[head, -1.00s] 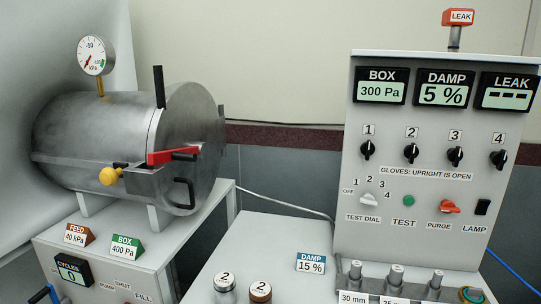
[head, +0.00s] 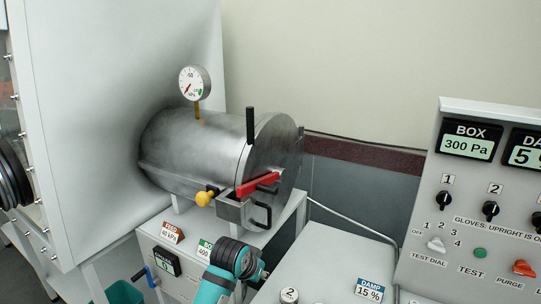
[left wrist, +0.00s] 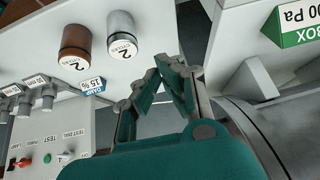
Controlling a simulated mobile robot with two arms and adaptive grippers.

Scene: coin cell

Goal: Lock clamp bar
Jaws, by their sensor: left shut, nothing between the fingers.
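A steel cylinder chamber (head: 190,150) lies on its side, with a round door at its right end. A red-handled bar (head: 257,184) slants across the lower front of the door. A black upright bar (head: 250,126) stands at the top by the door seam. A yellow knob (head: 204,198) and a black door handle (head: 262,214) are nearby. My left arm (head: 238,260) rises from the bottom of the head view, below the door and apart from the red bar. My left gripper (left wrist: 158,76) is shut and empty in the left wrist view. My right gripper is not in view.
A control panel (head: 470,220) stands at the right. Two labelled jars (left wrist: 75,55) stand on the bench, beside a DAMP 15% tag (head: 369,290). A gauge (head: 194,83) sits on top of the cylinder. Tags FEED (head: 172,233) and BOX (head: 205,249) stand below the cylinder.

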